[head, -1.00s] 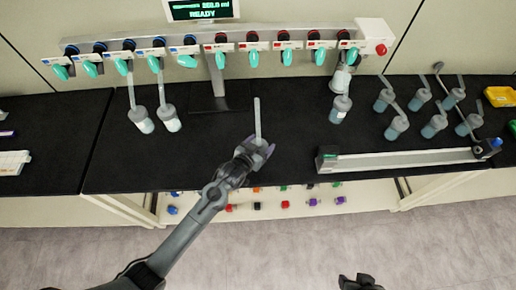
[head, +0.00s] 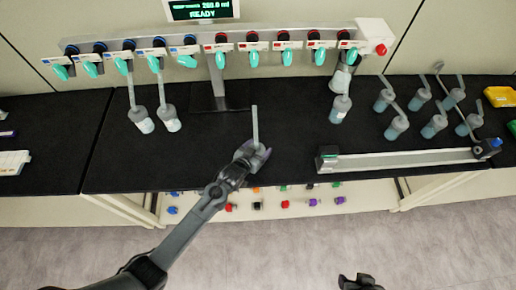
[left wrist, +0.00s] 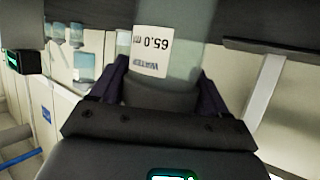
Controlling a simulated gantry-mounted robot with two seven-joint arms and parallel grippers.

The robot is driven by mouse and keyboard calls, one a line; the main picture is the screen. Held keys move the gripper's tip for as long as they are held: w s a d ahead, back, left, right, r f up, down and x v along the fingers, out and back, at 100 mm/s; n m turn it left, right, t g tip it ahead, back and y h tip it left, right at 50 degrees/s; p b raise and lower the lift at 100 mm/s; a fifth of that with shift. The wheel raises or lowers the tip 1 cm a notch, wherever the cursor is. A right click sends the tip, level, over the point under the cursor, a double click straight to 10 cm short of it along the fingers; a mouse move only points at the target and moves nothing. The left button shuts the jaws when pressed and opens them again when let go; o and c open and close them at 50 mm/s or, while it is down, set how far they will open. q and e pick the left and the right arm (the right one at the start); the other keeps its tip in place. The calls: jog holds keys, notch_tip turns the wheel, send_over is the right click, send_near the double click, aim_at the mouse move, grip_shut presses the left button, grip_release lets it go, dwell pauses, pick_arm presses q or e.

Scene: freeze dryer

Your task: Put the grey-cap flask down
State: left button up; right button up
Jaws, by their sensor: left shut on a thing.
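The grey-cap flask with its upright grey tube (head: 255,124) is held in my left gripper (head: 252,153), over the front part of the black bench. In the left wrist view the fingers (left wrist: 160,95) are shut on both sides of the flask (left wrist: 185,45), which has a white label reading water, 65.0 ml. The gripper hides most of the flask in the head view, and I cannot tell whether it touches the bench. My right gripper (head: 360,284) shows only in part at the bottom edge, away from the bench.
The black bench (head: 225,165) is clear around the held flask. Two flasks (head: 142,120) stand to the left and several (head: 397,125) to the right. A long balance-like bar (head: 400,159) lies at the right front. The dryer manifold (head: 250,45) with teal valves spans the back.

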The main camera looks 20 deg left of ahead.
pick_arm(q)
jog(key=o, duration=1.1)
jog(key=shift+f, duration=0.1)
jog(key=shift+o, duration=0.2)
jog(key=shift+s+r, duration=0.1)
jog(key=shift+r, duration=0.1)
jog(key=shift+s, duration=0.3)
jog(key=s+a+r+g, duration=0.1)
jog(key=s+r+g, duration=0.2)
jog(key=s, duration=0.8)
jog(key=s+a+r+g+y, duration=0.1)
jog(key=s+r+g, duration=0.2)
jog(key=s, duration=0.8)
jog(key=s+a+r+g+y, duration=0.1)
jog(key=s+a+r+g, duration=0.1)
jog(key=s, duration=0.9)
jog(key=shift+r+g+p, duration=0.4)
jog(key=shift+r+g, duration=0.15)
jog(key=shift+g, duration=0.35)
